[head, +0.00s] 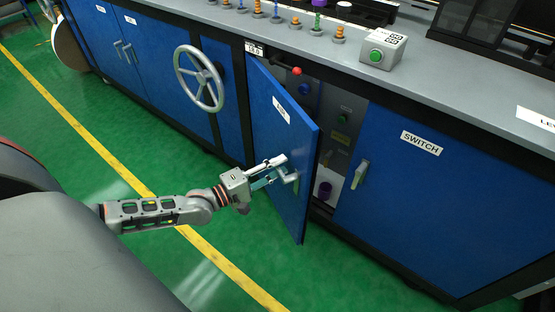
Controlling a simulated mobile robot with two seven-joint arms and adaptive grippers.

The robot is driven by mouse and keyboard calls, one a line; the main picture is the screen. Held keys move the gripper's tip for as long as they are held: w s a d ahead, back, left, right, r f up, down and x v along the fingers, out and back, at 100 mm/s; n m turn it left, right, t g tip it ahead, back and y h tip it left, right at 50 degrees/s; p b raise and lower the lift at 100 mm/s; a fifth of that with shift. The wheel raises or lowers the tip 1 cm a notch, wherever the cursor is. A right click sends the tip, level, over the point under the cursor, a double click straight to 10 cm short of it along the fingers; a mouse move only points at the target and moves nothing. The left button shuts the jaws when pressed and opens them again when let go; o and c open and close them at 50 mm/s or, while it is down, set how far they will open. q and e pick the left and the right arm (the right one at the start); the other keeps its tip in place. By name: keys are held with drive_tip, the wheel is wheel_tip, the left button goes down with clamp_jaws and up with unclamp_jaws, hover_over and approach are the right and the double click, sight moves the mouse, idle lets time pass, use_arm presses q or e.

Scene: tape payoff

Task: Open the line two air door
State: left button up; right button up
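The blue air door (277,140) is hinged on its left side and stands partly open, swung out from the cabinet. It bears a white label that seems to read "AIR". Its grey handle (292,178) is near the free right edge. My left gripper (281,169) is at this handle, with its fingers apart from each other around or beside it. I cannot tell whether they are closed on the handle. My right gripper is not in view.
Behind the door, a grey panel (343,122) with a red knob (297,71) and several buttons shows. A handwheel (199,79) is left of the door. The "SWITCH" door (420,185) is shut at right. The green floor (190,165) in front is clear.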

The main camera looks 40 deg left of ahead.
use_arm(q)
drive_tip(key=shift+s, duration=0.2)
drive_tip(key=v, duration=1.1)
drive_tip(key=shift+s+a, duration=0.2)
drive_tip(key=shift+s, duration=0.05)
